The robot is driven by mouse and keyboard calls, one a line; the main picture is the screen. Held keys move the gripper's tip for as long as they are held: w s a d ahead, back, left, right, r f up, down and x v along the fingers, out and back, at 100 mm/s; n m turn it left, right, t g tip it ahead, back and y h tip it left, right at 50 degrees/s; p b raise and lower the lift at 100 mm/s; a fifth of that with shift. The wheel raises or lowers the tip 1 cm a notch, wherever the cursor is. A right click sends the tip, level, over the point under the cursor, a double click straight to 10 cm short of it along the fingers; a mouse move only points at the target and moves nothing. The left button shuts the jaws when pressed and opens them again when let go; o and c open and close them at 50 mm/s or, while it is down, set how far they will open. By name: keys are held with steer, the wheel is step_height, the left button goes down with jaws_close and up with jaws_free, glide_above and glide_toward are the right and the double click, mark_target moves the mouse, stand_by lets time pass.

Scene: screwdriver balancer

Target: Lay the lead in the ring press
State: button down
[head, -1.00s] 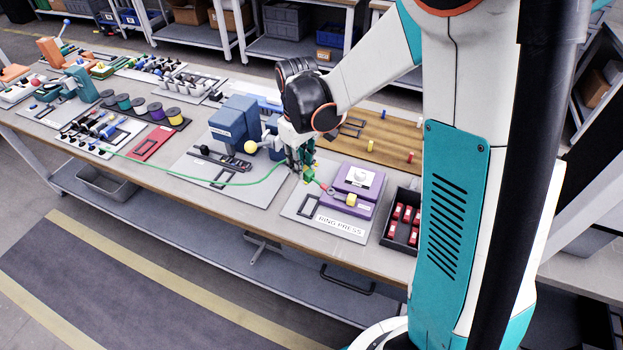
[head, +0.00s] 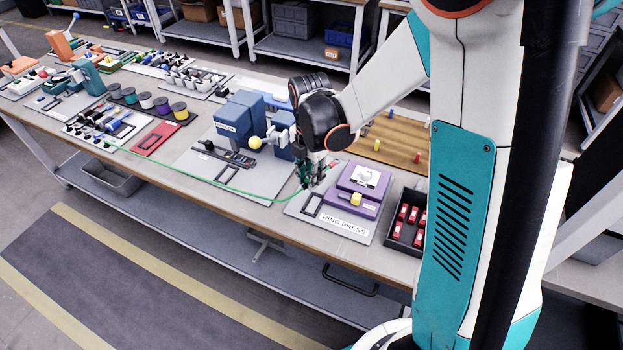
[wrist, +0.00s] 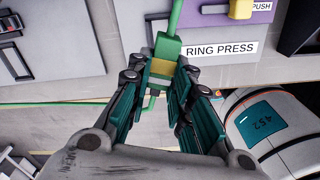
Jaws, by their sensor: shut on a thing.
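The purple ring press (head: 345,205) with a yellow push button stands on a grey plate at the table's front right; its edge and the RING PRESS label also show in the wrist view (wrist: 220,50). My gripper (head: 308,180) is above the left part of that plate, beside the press. In the wrist view my gripper (wrist: 163,78) is shut on a green block with a yellow band, part of the green lead (wrist: 166,46). The lead's cable (head: 215,181) runs left across the table. The lead's far end is out of the wrist view and cannot be made out in the head view.
A dark tray of red parts (head: 405,228) stands right of the press. A blue machine (head: 238,120) with a yellow ball is to the left. Spools (head: 146,99) and a red frame (head: 155,138) lie farther left. A wooden board (head: 400,150) is behind.

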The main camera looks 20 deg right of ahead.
steer(key=n, duration=0.2)
steer(key=f+n, duration=0.1)
steer(key=shift+s+n, duration=0.25)
steer(key=shift+n, duration=0.15)
steer(key=shift+f+b, duration=3)
steer(key=shift+f, duration=0.7)
steer(key=shift+f+b, duration=0.55)
steer(key=shift+f, duration=0.05)
steer(key=c, duration=1.4)
jaws_free()
steer(key=shift+o, duration=0.2)
step_height(320, 180, up, 12)
